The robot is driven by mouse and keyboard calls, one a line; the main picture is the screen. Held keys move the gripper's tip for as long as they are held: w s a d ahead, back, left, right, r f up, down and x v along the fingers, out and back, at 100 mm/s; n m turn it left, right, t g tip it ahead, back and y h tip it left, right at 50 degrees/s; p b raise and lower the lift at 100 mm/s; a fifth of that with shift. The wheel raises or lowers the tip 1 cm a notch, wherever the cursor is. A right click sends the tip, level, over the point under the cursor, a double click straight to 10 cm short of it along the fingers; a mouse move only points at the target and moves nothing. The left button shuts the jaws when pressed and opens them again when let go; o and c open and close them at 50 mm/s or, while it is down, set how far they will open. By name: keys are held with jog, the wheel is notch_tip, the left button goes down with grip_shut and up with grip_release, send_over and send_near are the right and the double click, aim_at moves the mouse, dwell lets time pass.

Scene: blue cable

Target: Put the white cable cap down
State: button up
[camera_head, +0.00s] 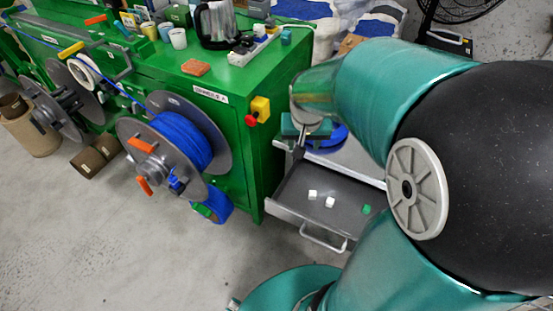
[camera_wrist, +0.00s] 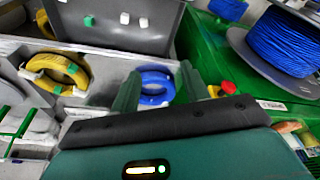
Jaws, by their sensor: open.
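Two white caps lie in the open grey drawer, one on the left (camera_head: 313,195) and one on the right (camera_head: 330,202). In the wrist view they show near the top, as one cap (camera_wrist: 124,18) and another (camera_wrist: 144,22). My gripper (camera_wrist: 160,72) is open, its two green fingers apart with no cap seen between them. In the head view my gripper (camera_head: 299,140) is above the cabinet top, behind the drawer. A blue cable coil (camera_wrist: 156,78) shows beyond and between the fingers, with whitish parts on it; whether one is a cap, I cannot tell.
A green cap (camera_head: 367,209) lies in the drawer (camera_head: 286,204), right of the white caps. A yellow coil (camera_wrist: 72,68) sits in a grey compartment. The green machine (camera_head: 240,180) with its blue cable reel (camera_head: 182,142) stands left of the drawer. The floor in front is clear.

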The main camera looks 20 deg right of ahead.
jog(key=s+a+r+n+t+y, duration=0.1)
jog(key=s+a+r+n+t, duration=0.2)
jog(key=s+a+r, duration=0.8)
jog(key=shift+s+a+r+n, duration=0.15)
jog(key=shift+a+r+n, duration=0.25)
jog(key=shift+a+n, duration=0.6)
jog(key=shift+d, duration=0.15)
